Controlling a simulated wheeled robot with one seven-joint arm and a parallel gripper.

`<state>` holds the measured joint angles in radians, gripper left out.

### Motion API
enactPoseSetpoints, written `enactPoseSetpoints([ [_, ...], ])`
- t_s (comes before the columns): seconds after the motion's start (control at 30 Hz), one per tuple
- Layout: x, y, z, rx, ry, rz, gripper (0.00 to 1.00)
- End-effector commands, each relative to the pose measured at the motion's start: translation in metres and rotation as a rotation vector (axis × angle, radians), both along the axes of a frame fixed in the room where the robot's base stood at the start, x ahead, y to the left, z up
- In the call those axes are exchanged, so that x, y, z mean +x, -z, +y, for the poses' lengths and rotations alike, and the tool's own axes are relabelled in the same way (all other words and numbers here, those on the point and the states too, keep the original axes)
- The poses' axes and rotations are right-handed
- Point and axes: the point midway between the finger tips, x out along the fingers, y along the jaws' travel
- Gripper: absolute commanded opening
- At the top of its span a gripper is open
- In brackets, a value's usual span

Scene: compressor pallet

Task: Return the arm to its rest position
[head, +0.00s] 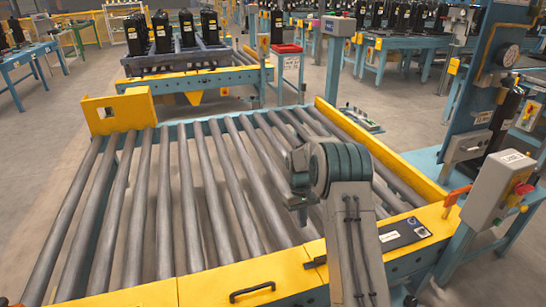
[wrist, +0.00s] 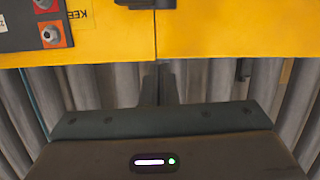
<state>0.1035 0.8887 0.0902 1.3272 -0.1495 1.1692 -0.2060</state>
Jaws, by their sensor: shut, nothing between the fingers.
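My arm reaches up over the roller conveyor (head: 180,190) from the bottom of the head view and bends over at its top. My gripper (head: 302,218) hangs down on the left side of that bend, above the rollers, with nothing held. Its fingers are small and partly hidden in the head view. In the wrist view the dark gripper body fills the bottom, and the narrow fingers (wrist: 165,82) are together in front of the grey rollers and the yellow frame edge (wrist: 220,35).
The yellow conveyor frame has a black handle (head: 252,292) and a dark panel (head: 402,233) near my arm. A control box (head: 500,187) with a red button stands at right. Black compressors (head: 186,30) stand on a pallet at the back. The near rollers are empty.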

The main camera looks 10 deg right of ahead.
Motion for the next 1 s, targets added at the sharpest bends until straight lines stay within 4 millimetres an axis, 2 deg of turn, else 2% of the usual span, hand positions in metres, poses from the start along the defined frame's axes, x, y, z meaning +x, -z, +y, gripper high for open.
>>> enactPoseSetpoints([
  [0.07,-0.002,-0.009,0.001,-0.001,0.001,-0.006,0.0],
  [0.17,-0.008,-0.035,0.003,-0.004,0.007,-0.027,0.0],
  [0.37,-0.038,-0.116,0.011,-0.013,0.031,-0.094,0.0],
  [0.5,-0.067,-0.169,0.017,-0.016,0.054,-0.145,0.0],
  [0.7,-0.116,-0.234,0.025,-0.016,0.089,-0.216,0.0],
  [1.0,-0.199,-0.307,0.033,-0.002,0.15,-0.325,0.0],
])
